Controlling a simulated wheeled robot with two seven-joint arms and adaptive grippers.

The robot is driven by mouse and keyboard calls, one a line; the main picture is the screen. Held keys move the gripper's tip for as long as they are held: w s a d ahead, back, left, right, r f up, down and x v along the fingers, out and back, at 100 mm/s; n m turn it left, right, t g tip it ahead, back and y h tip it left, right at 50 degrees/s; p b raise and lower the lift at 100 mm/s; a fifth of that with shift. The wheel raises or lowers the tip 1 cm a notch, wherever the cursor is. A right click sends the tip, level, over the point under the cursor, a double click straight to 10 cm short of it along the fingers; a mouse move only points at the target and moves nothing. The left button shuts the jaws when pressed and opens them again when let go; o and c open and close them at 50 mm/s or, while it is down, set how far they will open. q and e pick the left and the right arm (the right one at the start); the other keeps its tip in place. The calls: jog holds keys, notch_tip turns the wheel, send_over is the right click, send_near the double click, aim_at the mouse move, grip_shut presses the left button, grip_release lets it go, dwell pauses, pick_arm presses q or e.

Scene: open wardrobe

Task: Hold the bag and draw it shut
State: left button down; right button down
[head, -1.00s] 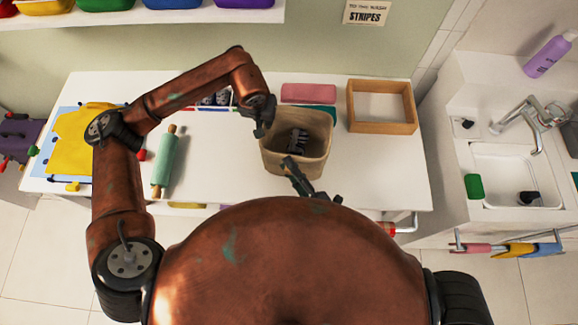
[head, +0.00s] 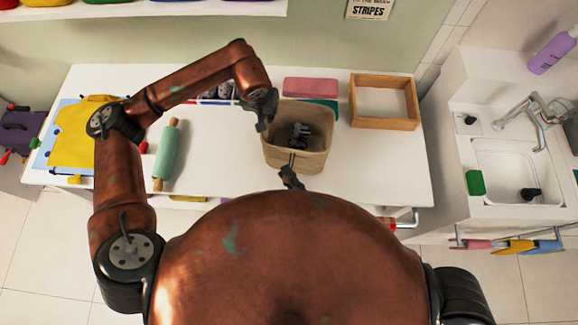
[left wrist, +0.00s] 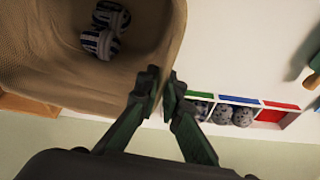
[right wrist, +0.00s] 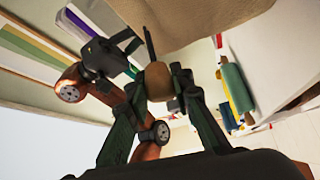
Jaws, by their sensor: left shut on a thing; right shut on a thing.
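The tan cloth bag (head: 312,160) stands on the white table with its mouth wide open. A dark striped bundle (head: 299,134) lies inside; the left wrist view shows it as rolled blue-and-white striped pieces (left wrist: 104,30). My left gripper (head: 263,124) is shut on the bag's rim at its left side, and the rim runs between the fingertips in the left wrist view (left wrist: 160,88). My right gripper (head: 289,172) is low at the bag's near side. It is shut on a brown bead (right wrist: 160,82) with a dark cord (right wrist: 150,42) rising toward the bag.
A wooden tray (head: 384,124) stands right of the bag, and a pink box (head: 310,87) lies behind it. A divided box with rolled items (left wrist: 232,112) is behind my left gripper. A green rolling pin (head: 166,152) and yellow cloth (head: 82,135) lie left.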

jog(key=shift+f, duration=0.1)
jog(key=c, duration=1.7)
grip_release()
jog(key=shift+o, duration=0.2)
jog(key=v, duration=1.2)
jog(key=shift+o, duration=0.6)
